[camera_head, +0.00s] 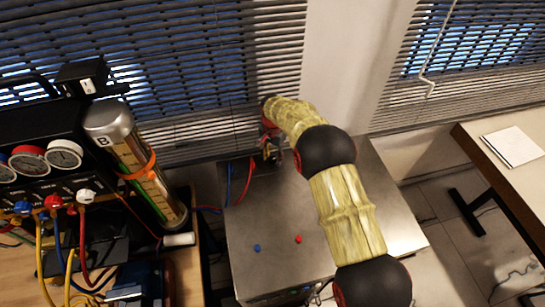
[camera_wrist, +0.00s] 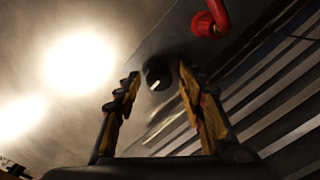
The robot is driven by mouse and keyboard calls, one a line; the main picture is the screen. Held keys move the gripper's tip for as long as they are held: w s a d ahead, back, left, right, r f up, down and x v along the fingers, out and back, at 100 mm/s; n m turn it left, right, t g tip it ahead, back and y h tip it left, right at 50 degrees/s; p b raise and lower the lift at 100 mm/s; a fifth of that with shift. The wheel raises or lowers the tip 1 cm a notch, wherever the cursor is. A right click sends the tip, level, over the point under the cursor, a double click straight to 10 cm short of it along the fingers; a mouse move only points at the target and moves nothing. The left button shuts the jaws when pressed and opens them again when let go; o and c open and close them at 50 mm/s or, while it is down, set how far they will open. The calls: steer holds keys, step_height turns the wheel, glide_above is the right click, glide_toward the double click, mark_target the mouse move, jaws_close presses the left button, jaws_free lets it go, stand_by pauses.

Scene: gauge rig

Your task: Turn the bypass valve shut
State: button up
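A round black knob (camera_wrist: 158,76) with a white pointer mark sits on a grey metal surface in the wrist view; it may be the bypass valve, but no label shows. My gripper (camera_wrist: 160,82) is open, its two yellow-and-black fingers apart. The knob appears between the fingertips, with a gap on both sides, and I cannot tell how far beyond them it is. In the head view my gripper (camera_head: 271,148) points down at the back of a grey metal cabinet (camera_head: 265,205), and the knob is hidden there.
A red elbow fitting (camera_wrist: 212,18) is near the knob. Red and blue hoses (camera_head: 243,180) run beside my gripper. A gauge panel (camera_head: 30,165) and a cylinder marked B (camera_head: 135,160) stand at left. Blinds (camera_head: 200,70) are close behind.

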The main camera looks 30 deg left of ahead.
mark_target(272, 158)
steer(key=shift+r, duration=0.1)
step_height(272, 158, up, 12)
steer(key=shift+f, duration=0.1)
stand_by(0.6)
stand_by(0.5)
